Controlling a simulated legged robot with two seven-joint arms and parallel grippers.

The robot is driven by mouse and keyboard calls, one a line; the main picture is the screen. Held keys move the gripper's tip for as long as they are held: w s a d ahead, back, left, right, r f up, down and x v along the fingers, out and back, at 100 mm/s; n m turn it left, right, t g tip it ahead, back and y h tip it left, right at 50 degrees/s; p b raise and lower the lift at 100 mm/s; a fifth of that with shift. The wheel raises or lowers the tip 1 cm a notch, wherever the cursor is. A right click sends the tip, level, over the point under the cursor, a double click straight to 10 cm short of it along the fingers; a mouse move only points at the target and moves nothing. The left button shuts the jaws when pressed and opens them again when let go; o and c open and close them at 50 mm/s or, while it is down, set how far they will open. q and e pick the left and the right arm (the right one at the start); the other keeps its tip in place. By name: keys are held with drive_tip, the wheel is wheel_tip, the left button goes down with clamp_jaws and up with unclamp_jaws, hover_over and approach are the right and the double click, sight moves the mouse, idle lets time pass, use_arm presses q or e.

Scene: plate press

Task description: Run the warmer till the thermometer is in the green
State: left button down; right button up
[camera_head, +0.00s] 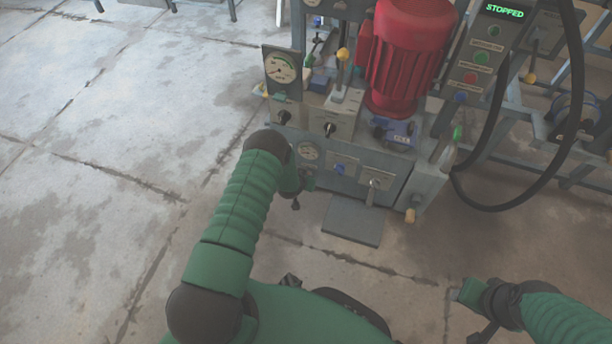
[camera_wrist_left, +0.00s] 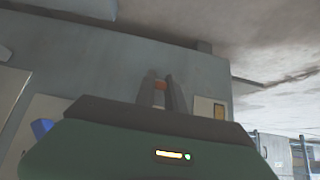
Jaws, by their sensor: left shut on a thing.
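My left gripper (camera_head: 308,182) is at the lower left of the machine's front panel, partly hidden by my arm. A larger dial (camera_head: 281,68) with a green arc sits higher on the left. Labels are too small to tell which is the thermometer. My right gripper (camera_head: 470,296) is low at the right, away from the machine; its fingers are unclear.
A control box shows a green STOPPED display (camera_head: 504,11) above green, red and blue buttons. A red motor (camera_head: 406,55) tops the machine. A black hose (camera_head: 490,208) loops at the right. A grey plate (camera_head: 353,220) lies at the machine's foot. The left floor is clear.

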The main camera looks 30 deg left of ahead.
use_arm(q)
drive_tip(key=shift+w+r, duration=0.1)
idle(0.5)
drive_tip(key=c, duration=1.4)
unclamp_jaws()
drive_tip(key=p+v, duration=1)
drive_tip(key=v, duration=0.6)
drive_tip(key=shift+r, duration=0.4)
drive_tip(key=shift+a, duration=0.1)
